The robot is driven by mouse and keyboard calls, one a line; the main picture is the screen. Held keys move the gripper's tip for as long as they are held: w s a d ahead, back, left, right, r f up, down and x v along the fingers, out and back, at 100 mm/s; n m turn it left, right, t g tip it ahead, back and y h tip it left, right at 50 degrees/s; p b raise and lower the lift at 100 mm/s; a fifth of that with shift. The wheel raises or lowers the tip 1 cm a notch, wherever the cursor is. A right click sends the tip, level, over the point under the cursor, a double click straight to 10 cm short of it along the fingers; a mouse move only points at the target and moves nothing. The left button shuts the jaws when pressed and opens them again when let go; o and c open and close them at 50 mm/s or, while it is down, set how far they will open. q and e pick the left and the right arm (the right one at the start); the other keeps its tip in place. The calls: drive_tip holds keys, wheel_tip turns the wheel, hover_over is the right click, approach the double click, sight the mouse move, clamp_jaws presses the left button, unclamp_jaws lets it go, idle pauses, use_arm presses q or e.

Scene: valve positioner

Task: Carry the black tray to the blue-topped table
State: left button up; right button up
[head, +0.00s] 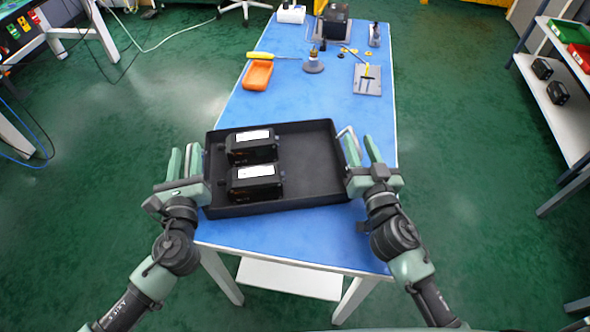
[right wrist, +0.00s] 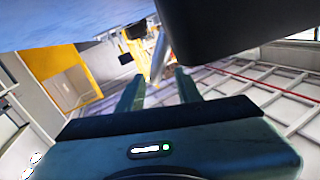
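The black tray (head: 305,180) lies level over the near end of the blue-topped table (head: 310,110) and appears to rest on it. Two black valve positioner units (head: 252,163) with white labels sit in its left half. My left gripper (head: 181,160) is at the tray's left side, fingers apart beside the handle there. My right gripper (head: 364,150) is at the right side, next to the silver handle (head: 347,136). In the right wrist view its fingers (right wrist: 160,88) are apart, with the silver handle (right wrist: 160,50) just beyond the tips and the dark tray (right wrist: 215,28) above.
A shelf (head: 555,95) with black units stands at the right.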

use_arm(q)
drive_tip(key=s, duration=0.8)
drive_tip(key=shift+d+f, duration=0.1)
drive_tip(key=shift+d, duration=0.2)
use_arm(e)
drive_tip(key=shift+s+a+f, duration=0.1)
drive_tip(key=shift+s+f, duration=0.15)
drive_tip(key=shift+f, duration=0.4)
drive_tip(key=shift+s+d+r, duration=0.1)
drive_tip(key=shift+s+d, duration=0.05)
drive_tip(key=shift+s, duration=1.1)
drive_tip(key=shift+s+d+r, duration=0.1)
drive_tip(key=shift+s, duration=1.2)
drive_tip(key=shift+s+d+r, duration=0.1)
drive_tip(key=shift+s+d, duration=0.05)
drive_tip(key=shift+s, duration=1.1)
